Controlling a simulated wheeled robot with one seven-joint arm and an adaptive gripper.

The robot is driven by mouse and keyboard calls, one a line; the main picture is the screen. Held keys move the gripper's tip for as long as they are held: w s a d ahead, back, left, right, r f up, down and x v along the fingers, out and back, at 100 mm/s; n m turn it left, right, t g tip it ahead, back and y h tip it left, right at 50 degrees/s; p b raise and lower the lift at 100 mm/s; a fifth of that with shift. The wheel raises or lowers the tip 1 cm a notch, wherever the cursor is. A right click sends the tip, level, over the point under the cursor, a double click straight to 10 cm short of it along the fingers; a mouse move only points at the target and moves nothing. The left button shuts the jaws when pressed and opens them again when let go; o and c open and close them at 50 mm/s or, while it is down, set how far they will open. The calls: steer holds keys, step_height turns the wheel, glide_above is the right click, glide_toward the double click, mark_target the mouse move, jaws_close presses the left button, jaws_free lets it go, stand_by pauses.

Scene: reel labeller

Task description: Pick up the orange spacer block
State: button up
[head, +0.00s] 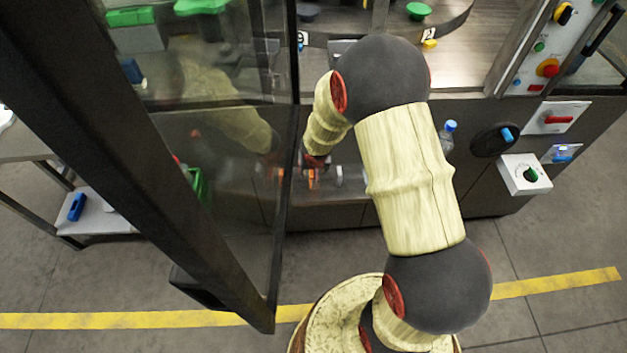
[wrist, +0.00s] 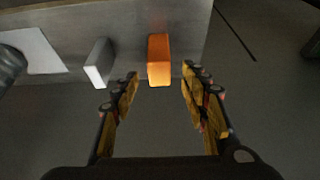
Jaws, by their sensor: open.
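The orange spacer block (wrist: 159,60) stands near the front edge of a grey metal shelf in the wrist view. My gripper (wrist: 160,83) is open, with one yellow-padded finger on each side below the block. The block lies in line with the gap between the fingertips, and no finger visibly touches it. In the head view a small bit of orange (head: 311,180) shows just below the end of my arm, which hides most of the gripper there.
A light grey block (wrist: 98,62) stands left of the orange one on the metal shelf (wrist: 185,40), close to the left finger. A white flat piece (wrist: 35,50) lies further left. A glass door in a dark frame (head: 282,200) stands left of my arm. A bottle (head: 447,138) is to the right.

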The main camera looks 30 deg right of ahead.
steer(key=x, duration=0.1)
steer(key=b+x, duration=0.1)
steer(key=x, duration=0.1)
steer(key=shift+s+a+f, duration=0.1)
steer(key=shift+s, duration=0.2)
steer(key=shift+w+f, duration=0.25)
steer(key=shift+f, duration=0.1)
steer(key=shift+c, duration=0.9)
jaws_close()
